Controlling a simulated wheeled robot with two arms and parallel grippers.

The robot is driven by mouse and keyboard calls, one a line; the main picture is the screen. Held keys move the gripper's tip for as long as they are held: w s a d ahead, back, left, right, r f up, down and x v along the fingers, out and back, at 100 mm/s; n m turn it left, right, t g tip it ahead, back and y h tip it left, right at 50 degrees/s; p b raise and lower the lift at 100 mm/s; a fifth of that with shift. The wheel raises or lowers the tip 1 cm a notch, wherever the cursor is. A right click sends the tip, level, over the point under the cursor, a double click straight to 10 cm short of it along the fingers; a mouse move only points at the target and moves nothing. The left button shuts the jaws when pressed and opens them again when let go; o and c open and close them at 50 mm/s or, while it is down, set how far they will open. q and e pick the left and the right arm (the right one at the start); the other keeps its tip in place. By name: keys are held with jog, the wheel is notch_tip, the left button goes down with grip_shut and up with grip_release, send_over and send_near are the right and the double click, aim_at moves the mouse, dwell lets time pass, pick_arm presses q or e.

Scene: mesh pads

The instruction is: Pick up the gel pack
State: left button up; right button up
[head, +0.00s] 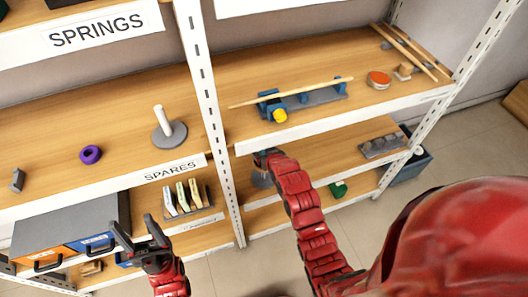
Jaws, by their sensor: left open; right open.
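I cannot identify the gel pack for certain. A small blue-grey thing (262,180) shows on the middle right shelf, just below my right gripper (266,157); it is partly hidden and too small to name. My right gripper reaches in under the upper right shelf edge, its fingers hard to see, with nothing visibly held. My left gripper (138,236) is open and empty, in front of the lower left shelf. Several pale, upright pads (182,196) stand in a grey rack to its upper right, apart from it.
The upper right shelf (330,118) overhangs my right gripper. A white upright post (205,95) divides the bays. A drawer cabinet (65,225) stands left of my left gripper. A slotted grey tray (383,145) lies right on the middle shelf; bare wood (320,155) lies between.

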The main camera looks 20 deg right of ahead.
jog(key=shift+w+f, duration=0.3)
jog(key=shift+w, duration=0.1)
grip_shut()
